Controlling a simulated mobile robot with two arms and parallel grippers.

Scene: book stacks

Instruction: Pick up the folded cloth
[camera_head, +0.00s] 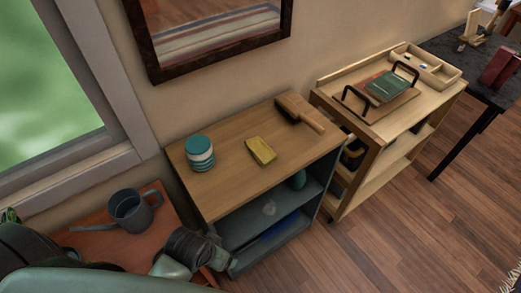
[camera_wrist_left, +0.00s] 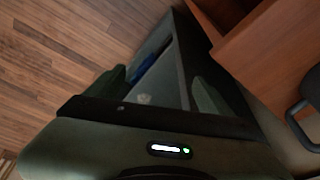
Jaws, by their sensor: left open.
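A small yellow folded item (camera_head: 260,151), which looks like the folded cloth, lies flat on the wooden top of a low shelf unit (camera_head: 222,185). I cannot tell its material for certain. My left gripper (camera_head: 208,250) is low at the front left of this unit, well below and apart from the yellow item. In the left wrist view the two fingers of my left gripper (camera_wrist_left: 158,92) stand apart with nothing between them. The yellow item is not in that view. My right gripper is not in view.
A teal-and-white round stack (camera_head: 200,153) and a wooden-handled brush (camera_head: 300,112) share the shelf top. A wooden cart (camera_head: 375,128) holding a green item (camera_head: 388,87) stands right. Floor (camera_head: 400,230) is clear.

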